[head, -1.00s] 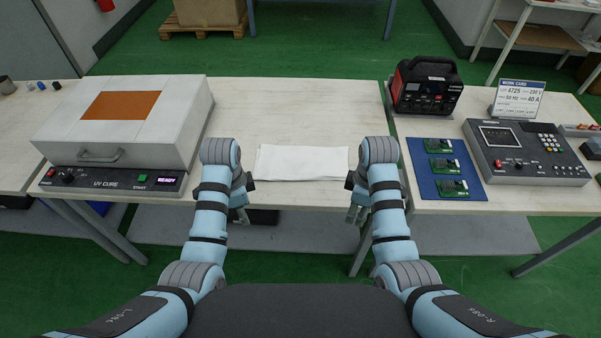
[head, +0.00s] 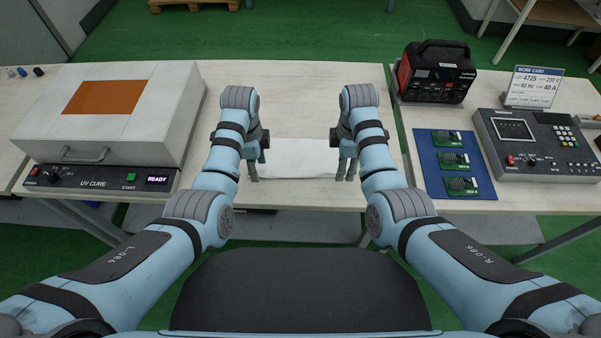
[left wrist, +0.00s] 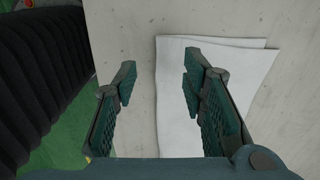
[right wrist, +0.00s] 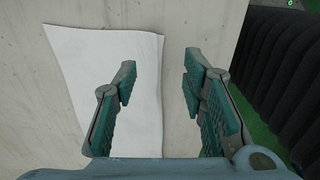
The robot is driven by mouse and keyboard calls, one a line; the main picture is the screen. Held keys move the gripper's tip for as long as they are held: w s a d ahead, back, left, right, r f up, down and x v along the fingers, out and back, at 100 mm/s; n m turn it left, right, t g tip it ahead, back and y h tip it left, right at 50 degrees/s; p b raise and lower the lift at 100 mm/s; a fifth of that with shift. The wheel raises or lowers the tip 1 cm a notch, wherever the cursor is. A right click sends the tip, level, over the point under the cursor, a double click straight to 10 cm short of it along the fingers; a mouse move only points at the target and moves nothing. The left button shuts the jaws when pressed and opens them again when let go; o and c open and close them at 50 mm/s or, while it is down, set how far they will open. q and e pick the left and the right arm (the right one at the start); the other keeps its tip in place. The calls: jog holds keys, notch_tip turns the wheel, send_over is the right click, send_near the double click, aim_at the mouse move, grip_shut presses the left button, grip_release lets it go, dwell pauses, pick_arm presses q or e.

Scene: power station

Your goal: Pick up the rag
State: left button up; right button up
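The rag (head: 298,150) is a flat white folded cloth lying on the pale wooden table in front of me, partly hidden by my grippers in the head view. My left gripper (head: 254,172) is at its left end; in the left wrist view the open fingers (left wrist: 158,82) straddle the rag's side edge, one finger over bare table and one over the cloth (left wrist: 225,70). My right gripper (head: 346,170) is at its right end; in the right wrist view its open fingers (right wrist: 158,80) straddle the other edge of the cloth (right wrist: 90,60). Both grippers are empty.
A white UV cure box (head: 110,105) stands to the left. To the right are a red-black power unit (head: 435,72), a blue mat (head: 450,175) with green circuit boards, a work card (head: 533,87) and a grey control panel (head: 535,145). The table behind the rag is clear.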

pick_arm(q)
jog(key=shift+f, duration=0.6)
pick_arm(e)
jog(key=shift+w+f, duration=0.1)
jog(key=shift+f, duration=0.5)
pick_arm(q)
jog(key=shift+w+f, duration=0.35)
pick_arm(e)
jog(key=shift+w+f, duration=0.3)
jog(key=shift+f, duration=0.05)
pick_arm(q)
jog(key=shift+s+f+b, duration=0.2)
jog(key=shift+f+b, duration=0.4)
jog(key=shift+b, duration=0.15)
pick_arm(e)
jog(key=shift+s+f, duration=0.25)
jog(key=shift+f, duration=0.3)
jog(key=shift+f, duration=0.2)
pick_arm(q)
grip_shut()
pick_arm(e)
grip_shut()
pick_arm(q)
jog(key=shift+s, duration=0.1)
